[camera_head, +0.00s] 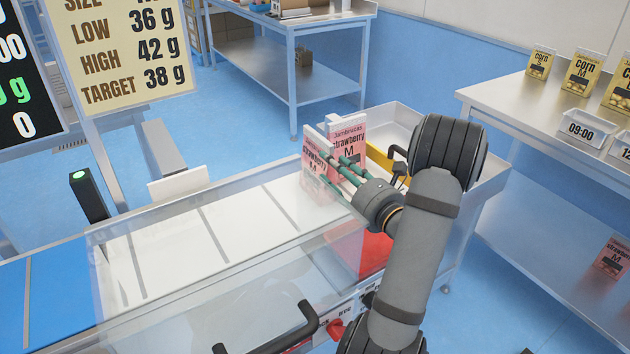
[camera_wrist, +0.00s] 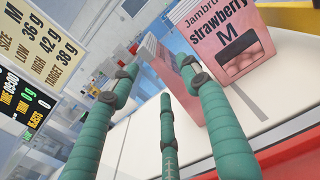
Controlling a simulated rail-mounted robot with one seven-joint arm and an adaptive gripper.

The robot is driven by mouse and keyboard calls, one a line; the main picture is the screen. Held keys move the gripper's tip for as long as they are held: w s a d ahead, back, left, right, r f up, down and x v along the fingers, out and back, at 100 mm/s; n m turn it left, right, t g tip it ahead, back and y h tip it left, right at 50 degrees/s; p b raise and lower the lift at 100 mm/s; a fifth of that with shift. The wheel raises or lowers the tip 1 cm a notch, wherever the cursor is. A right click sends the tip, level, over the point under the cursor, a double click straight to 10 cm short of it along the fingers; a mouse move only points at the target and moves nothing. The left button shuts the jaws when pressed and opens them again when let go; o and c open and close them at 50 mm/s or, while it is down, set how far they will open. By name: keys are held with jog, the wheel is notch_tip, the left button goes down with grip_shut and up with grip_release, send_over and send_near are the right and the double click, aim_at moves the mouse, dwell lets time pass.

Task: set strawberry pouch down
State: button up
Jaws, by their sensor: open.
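Two pink strawberry M pouches stand upright near the right end of the white belt. The left one (camera_head: 314,172) is partly covered by my fingers. The other (camera_head: 350,138) stands just right of it and farther back. In the wrist view one pouch (camera_wrist: 228,42) is large at the upper right, its printed front showing, and another (camera_wrist: 172,66) stands edge-on left of it. My gripper (camera_head: 338,172) has teal fingers spread open beside the pouches. In the wrist view the open gripper (camera_wrist: 158,80) has nothing between its fingers. Finger contact with a pouch cannot be told.
The white belt (camera_head: 235,215) has dark dividing lines and is clear left of the pouches. A metal tray (camera_head: 398,112) with a yellow bin lies behind my wrist, and a red bin (camera_head: 374,255) sits below. Corn pouches (camera_head: 580,72) stand on the right table. Another pink pouch (camera_head: 612,256) sits underneath.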

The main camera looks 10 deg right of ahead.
aim_at(316, 152)
jog(key=p+x, duration=0.2)
jog(key=x, duration=0.6)
jog(key=shift+w, duration=0.2)
jog(key=c, duration=0.3)
jog(key=c, duration=0.8)
grip_shut()
